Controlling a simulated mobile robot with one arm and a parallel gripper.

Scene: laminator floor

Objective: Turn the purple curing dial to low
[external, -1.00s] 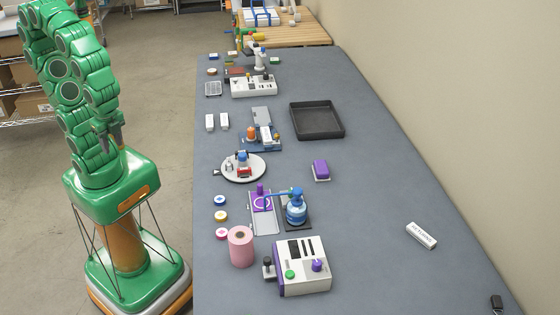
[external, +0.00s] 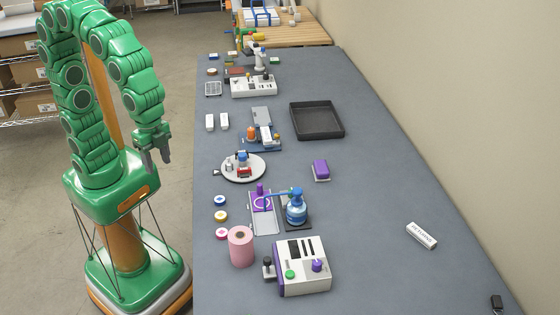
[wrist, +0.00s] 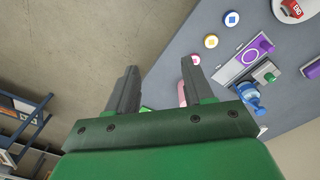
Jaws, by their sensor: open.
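The purple curing dial (external: 317,265) sits on the right part of the top of a white and purple machine (external: 312,284) at the near end of the table. The same machine has a green button (external: 290,274), dark slots and a black-knobbed lever (external: 267,263) on its left side. My gripper (external: 156,166) is open and empty, pointing down left of the table's edge, well away from the dial. In the wrist view my two fingers (wrist: 158,80) are apart with floor and table edge between them. I cannot make out the dial in the wrist view.
A pink roll (external: 241,247) stands just left of the machine. Behind it are a blue bottle-shaped device (external: 296,208) and a purple-topped slide plate (external: 263,215). A round white turntable (external: 243,175) and a black tray (external: 317,120) lie farther back. The table's right side is mostly clear.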

